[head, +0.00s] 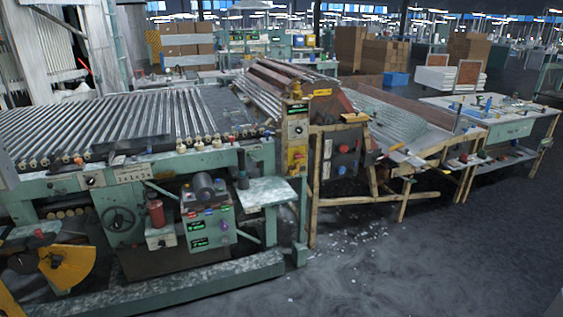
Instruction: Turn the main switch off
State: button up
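A yellow panel with a red switch (297,159) sits on the upright green post at the middle of the head view. It looks like the main switch, but its label and its on or off position are too small to read. A round dial (298,129) is above it on the same post. My gripper does not show in the head view, so its distance from the switch cannot be told.
A dark control box (343,151) with red knobs hangs right of the post. A green control box (208,219) and a small ledge (266,192) stick out at the left. The roller bed (95,125) fills the left. Open floor (440,260) lies front right, with white shards (345,245) near the post.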

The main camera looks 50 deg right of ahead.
aim_at(297, 156)
jog(key=u, duration=0.8)
jog(key=k, duration=1.3)
jog(key=z, duration=1.4)
jog(key=i, duration=0.65)
jog(key=u, duration=0.25)
